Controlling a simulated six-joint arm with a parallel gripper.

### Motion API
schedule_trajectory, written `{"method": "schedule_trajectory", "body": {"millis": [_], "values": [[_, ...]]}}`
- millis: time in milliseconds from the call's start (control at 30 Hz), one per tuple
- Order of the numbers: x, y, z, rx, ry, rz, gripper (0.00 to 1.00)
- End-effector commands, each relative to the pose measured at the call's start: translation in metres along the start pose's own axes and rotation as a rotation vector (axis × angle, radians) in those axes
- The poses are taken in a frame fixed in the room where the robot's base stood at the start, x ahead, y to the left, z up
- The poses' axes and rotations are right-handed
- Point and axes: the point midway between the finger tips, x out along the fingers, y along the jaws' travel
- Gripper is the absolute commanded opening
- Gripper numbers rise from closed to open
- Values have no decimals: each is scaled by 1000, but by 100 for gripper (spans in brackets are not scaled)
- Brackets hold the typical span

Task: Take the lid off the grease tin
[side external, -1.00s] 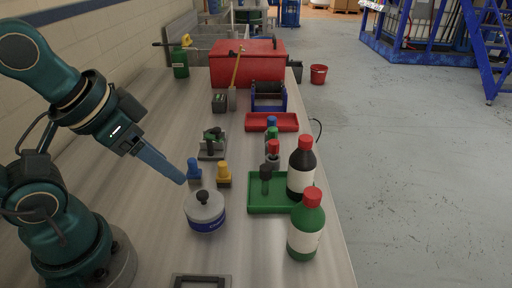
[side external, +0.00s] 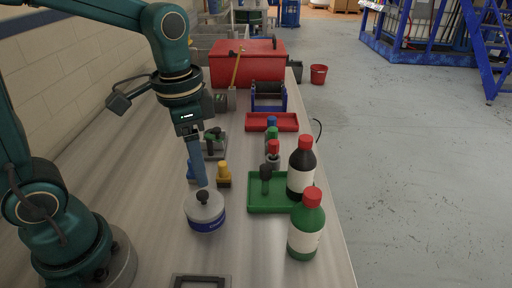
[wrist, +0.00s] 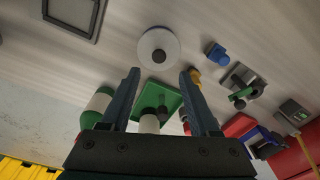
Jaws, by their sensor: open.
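The grease tin (side external: 206,219) stands upright on the bench, a short round tin with a blue band. Its grey lid (side external: 204,206) is on it, with a dark knob (side external: 203,196) on top. In the wrist view the lid (wrist: 158,47) shows from above as a pale disc beyond the fingertips, with the knob (wrist: 159,56) at its middle. My gripper (side external: 201,184) points down just above and behind the tin in the side view. In the wrist view my gripper (wrist: 161,75) has its two fingers wide apart with nothing between the tips.
A grey frame (side external: 201,281) lies in front. Bare bench is left of the tin.

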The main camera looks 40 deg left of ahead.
Motion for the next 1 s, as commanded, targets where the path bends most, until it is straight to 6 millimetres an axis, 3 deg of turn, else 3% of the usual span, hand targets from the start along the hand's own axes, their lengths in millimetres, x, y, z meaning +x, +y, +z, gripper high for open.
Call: {"method": "schedule_trajectory", "body": {"millis": [600, 933, 967, 1000], "values": [[60, 2, 5, -5, -56, 23, 62], [64, 2, 4, -5, -52, 21, 62], [64, 2, 4, -5, -52, 21, 54], [64, 2, 4, -5, -52, 21, 39]]}}
